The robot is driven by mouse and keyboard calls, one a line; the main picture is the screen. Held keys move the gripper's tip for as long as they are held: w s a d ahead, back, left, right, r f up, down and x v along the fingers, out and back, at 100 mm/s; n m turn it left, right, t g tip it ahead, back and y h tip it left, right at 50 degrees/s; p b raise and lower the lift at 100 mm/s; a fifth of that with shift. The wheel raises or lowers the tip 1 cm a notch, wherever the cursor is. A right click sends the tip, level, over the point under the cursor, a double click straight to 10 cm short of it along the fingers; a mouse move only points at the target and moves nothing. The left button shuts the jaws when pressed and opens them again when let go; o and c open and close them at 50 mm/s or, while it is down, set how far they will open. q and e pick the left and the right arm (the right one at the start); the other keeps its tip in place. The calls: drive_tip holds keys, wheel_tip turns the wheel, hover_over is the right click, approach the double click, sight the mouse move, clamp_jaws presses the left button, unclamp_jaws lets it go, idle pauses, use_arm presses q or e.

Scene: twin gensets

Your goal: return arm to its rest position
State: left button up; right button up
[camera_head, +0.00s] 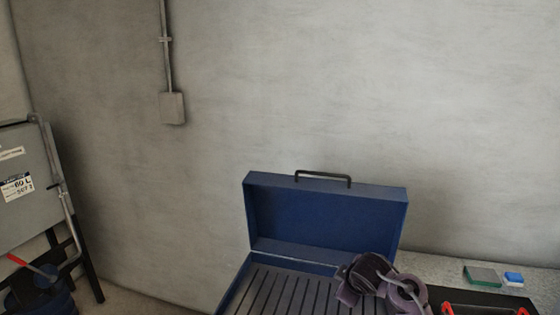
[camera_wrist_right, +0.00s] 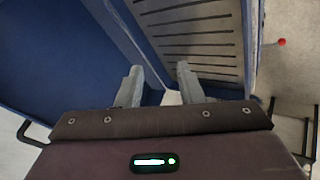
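My right arm (camera_head: 375,280), dark purple, shows at the bottom of the head view, in front of the right part of an open blue case (camera_head: 325,215). The case has its lid raised and a slotted grey inside. In the right wrist view, my right gripper (camera_wrist_right: 160,80) has its two grey fingers apart, with the blue case (camera_wrist_right: 60,55) and its slotted panel (camera_wrist_right: 195,30) beyond. A small pale patch shows between the fingers near the palm; I cannot tell what it is. My left gripper is not in view.
A grey tank (camera_head: 30,190) with a label stands at the left on a dark frame, with a red-handled lever (camera_head: 30,265) below. Green (camera_head: 482,275) and blue (camera_head: 514,278) blocks lie on the bench at right, behind a black tray (camera_head: 485,303) with red parts. A concrete wall closes the back.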

drive_tip(key=s+f+m+g, duration=0.15)
drive_tip(key=s+f, duration=0.25)
drive_tip(key=s, duration=0.5)
drive_tip(key=s+f+m+g, duration=0.1)
drive_tip(key=s+f+m, duration=0.2)
drive_tip(key=s, duration=0.7)
drive_tip(key=s+d+r+m+g, duration=0.1)
drive_tip(key=s+m, duration=0.1)
drive_tip(key=s, duration=0.6)
drive_tip(key=s+d+m+g, duration=0.1)
drive_tip(key=s+d+m, duration=0.15)
drive_tip(key=s, duration=0.55)
drive_tip(key=s+f+g+b, duration=0.1)
drive_tip(key=s+f+b, duration=0.1)
drive_tip(key=f, duration=1.6)
drive_tip(key=s+f+b, duration=0.2)
drive_tip(key=f, duration=1.5)
drive_tip(key=s+d+f+g+b, duration=0.1)
drive_tip(key=s+d+f+b, duration=0.1)
drive_tip(key=s+f, duration=1.6)
drive_tip(key=shift+s+d+f+h+b, duration=0.15)
drive_tip(key=shift+d+f+h+b, duration=0.2)
drive_tip(key=shift+f, duration=0.4)
